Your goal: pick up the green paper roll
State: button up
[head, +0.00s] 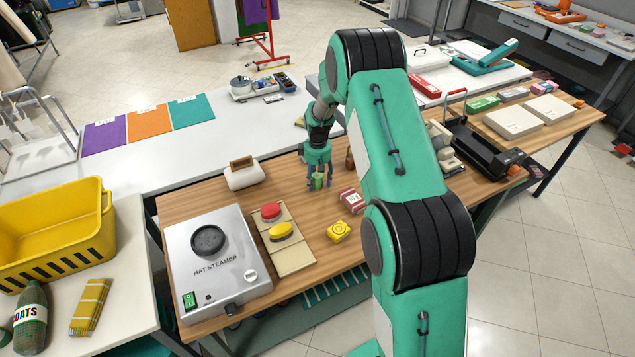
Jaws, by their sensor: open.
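A small light-green upright piece, which looks like the green paper roll (317,182), stands on the wooden table between the fingers of my gripper (317,185). My gripper points down over it with its fingers apart, one on each side. The fingers and palm hide part of the roll, and I cannot tell whether either finger touches it.
Close by are a red-and-white box (352,200), a yellow item (339,231) and a cream holder (243,175). The hat steamer (213,258) and a tray with red and yellow pads (285,255) lie to the left. My arm hides some of the table.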

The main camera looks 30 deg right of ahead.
aim_at(318, 176)
jog(key=shift+c, duration=0.2)
jog(key=c, duration=1.2)
jog(key=shift+r, duration=0.15)
jog(key=shift+r, duration=0.8)
notch_tip(318, 176, up, 2)
jog(key=shift+s+r+p, duration=0.1)
jog(key=shift+s+p, duration=0.05)
jog(key=shift+p, duration=0.4)
jog(key=s+a, duration=0.1)
jog(key=s, duration=0.4)
jog(key=s+a+p, duration=0.1)
jog(key=s, duration=0.4)
jog(key=s+a+r+p, duration=0.1)
jog(key=s+a, duration=0.1)
jog(key=s, duration=0.3)
jog(key=shift+s, duration=0.1)
